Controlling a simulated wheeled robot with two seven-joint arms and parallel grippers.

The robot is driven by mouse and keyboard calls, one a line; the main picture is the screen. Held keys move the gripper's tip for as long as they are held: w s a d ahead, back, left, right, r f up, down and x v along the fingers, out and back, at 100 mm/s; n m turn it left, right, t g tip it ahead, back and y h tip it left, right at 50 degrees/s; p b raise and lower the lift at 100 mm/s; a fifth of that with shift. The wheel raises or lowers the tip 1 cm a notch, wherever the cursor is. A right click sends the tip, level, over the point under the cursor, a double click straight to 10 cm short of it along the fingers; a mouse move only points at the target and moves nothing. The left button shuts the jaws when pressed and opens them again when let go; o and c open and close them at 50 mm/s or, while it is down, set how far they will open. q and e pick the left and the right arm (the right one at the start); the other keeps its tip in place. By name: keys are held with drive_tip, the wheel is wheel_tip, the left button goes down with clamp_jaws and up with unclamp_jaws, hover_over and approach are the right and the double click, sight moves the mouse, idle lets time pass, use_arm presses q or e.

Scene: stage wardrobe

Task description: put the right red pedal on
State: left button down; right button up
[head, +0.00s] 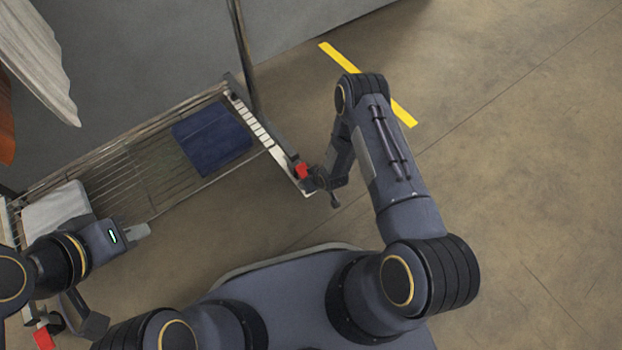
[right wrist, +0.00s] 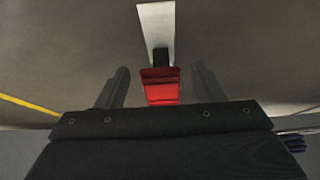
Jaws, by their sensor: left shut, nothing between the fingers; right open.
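The right red pedal (head: 301,170) is at the right end of the clothes rack, by its near corner. In the right wrist view the red pedal (right wrist: 160,92) shows straight ahead, with a dark piece behind it and a pale bar beyond. My right gripper (right wrist: 160,71) is open, with one finger on each side of the pedal in that view; I cannot tell whether they touch it. My left gripper (head: 138,231) is shut and empty over the near edge of the rack's left part. Another red pedal (head: 43,339) shows at the lower left, partly hidden by my left arm.
The rack's slatted shelf (head: 140,190) holds a folded blue cloth (head: 211,139) and a white cloth (head: 58,212). A dark upright post (head: 243,55) rises at its right end. Hanging garments (head: 38,60) are at the upper left. The floor at right is clear, with a yellow line (head: 402,112).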

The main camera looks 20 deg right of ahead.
drive_tip(key=p+v, duration=0.3)
drive_tip(key=v, duration=0.4)
drive_tip(key=shift+s+r, duration=0.2)
drive_tip(key=shift+r, duration=0.15)
drive_tip(key=w+d+r+m, duration=0.2)
drive_tip(key=d+r, duration=0.1)
drive_tip(key=r, duration=0.8)
drive_tip(key=w+d+r+m, duration=0.1)
drive_tip(key=w+d+r, duration=0.15)
drive_tip(key=r, duration=0.95)
drive_tip(key=s+d+r+m, duration=0.1)
drive_tip(key=s+r, duration=0.3)
drive_tip(key=r, duration=0.4)
drive_tip(key=s+d+r+m, duration=0.1)
drive_tip(key=s+r, duration=0.3)
drive_tip(key=r, duration=0.3)
drive_tip(key=s+a+r+y, duration=0.15)
drive_tip(key=s+r, duration=0.25)
drive_tip(key=s, duration=0.5)
drive_tip(key=s+a+r, duration=0.2)
drive_tip(key=s+r, duration=0.3)
drive_tip(key=s, duration=0.5)
wheel_tip(320, 180, up, 34)
drive_tip(key=p, duration=3.5)
drive_tip(key=shift+m, duration=0.3)
